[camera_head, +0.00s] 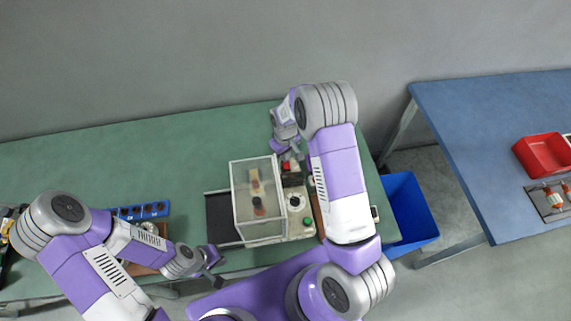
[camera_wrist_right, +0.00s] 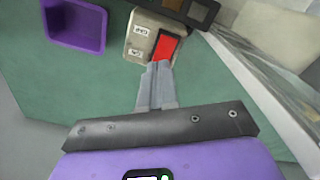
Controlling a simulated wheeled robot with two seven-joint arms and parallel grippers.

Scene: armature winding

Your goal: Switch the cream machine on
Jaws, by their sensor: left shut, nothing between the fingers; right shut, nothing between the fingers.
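The cream machine (camera_head: 296,222) stands on the green table, with a clear guard box (camera_head: 258,200) on its left and a green button (camera_head: 307,222) on its panel. At its far end a red rocker switch sits on a cream box; the switch (camera_wrist_right: 166,47) and its box (camera_wrist_right: 140,35) show close up in the right wrist view. My right gripper (camera_wrist_right: 157,70) is shut and empty, its tips at the near edge of the red switch; I cannot tell if they touch. My left gripper (camera_head: 216,266) is shut and empty near the table's front edge, left of the machine.
A purple bin (camera_wrist_right: 75,25) stands beyond the switch box. A blue tray (camera_head: 150,210) lies left of the machine. A blue bin (camera_head: 410,212) stands on the floor right of the table. A red bin (camera_head: 541,158) is on the blue table.

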